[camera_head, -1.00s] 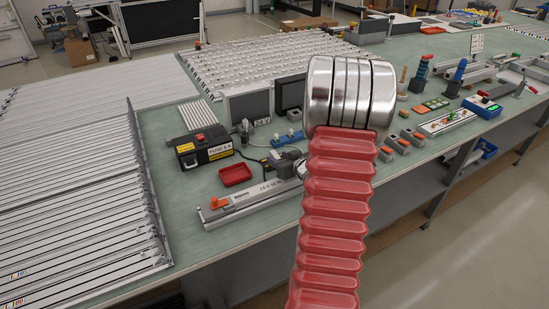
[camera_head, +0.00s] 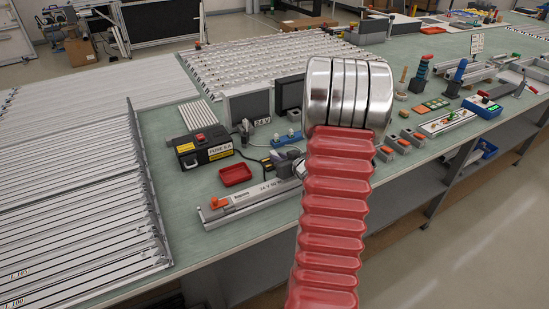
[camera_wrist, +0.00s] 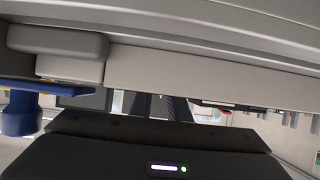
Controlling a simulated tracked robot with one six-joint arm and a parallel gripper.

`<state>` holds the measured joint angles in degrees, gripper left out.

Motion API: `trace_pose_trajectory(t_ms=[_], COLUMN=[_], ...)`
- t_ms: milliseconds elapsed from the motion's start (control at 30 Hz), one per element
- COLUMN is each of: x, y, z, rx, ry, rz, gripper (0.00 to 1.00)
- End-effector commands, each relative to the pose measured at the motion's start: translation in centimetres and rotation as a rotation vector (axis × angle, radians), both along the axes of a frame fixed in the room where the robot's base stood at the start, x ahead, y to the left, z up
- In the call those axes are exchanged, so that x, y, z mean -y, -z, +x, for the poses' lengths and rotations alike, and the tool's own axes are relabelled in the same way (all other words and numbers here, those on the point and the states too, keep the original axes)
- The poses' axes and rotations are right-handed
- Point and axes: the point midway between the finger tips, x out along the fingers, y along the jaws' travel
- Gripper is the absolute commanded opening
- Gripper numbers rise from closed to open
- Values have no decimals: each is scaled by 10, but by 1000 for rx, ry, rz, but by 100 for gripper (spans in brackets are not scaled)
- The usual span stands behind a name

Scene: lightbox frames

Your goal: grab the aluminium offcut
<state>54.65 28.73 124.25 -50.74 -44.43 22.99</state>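I cannot single out the aluminium offcut for certain. In the head view, a long silver rail (camera_head: 250,200) with an orange knob lies along the bench's front edge, and its right end goes behind my arm. In the wrist view, a wide pale grey bar (camera_wrist: 215,68) crosses the top, very close to the camera. My gripper (camera_wrist: 166,106) shows there as dark parts below this bar. Its fingertips are mostly covered, so its opening and any contact are unclear. In the head view, my red ribbed arm and its silver rings hide the middle of the bench.
A black fuse box (camera_head: 204,147) and red tray (camera_head: 235,174) stand left of my arm. Long rails (camera_head: 70,200) fill the left side. Switches and small devices, including a blue-and-white box (camera_head: 482,107), stand right. Bare green bench lies around the tray.

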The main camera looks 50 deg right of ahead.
Motion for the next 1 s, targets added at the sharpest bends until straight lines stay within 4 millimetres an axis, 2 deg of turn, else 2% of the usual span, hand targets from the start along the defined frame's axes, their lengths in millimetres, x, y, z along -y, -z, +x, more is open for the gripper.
trace_pose_trajectory(t_ms=[200, 633, 767, 1000], x=[0, 0, 0, 0], y=[0, -4, -14, -47], z=[0, 0, 0, 0], rx=[0, 1, 2, 2], ry=[0, 0, -1, -1], rz=[0, 0, -3, -3], gripper=[0, 0, 0, 0])
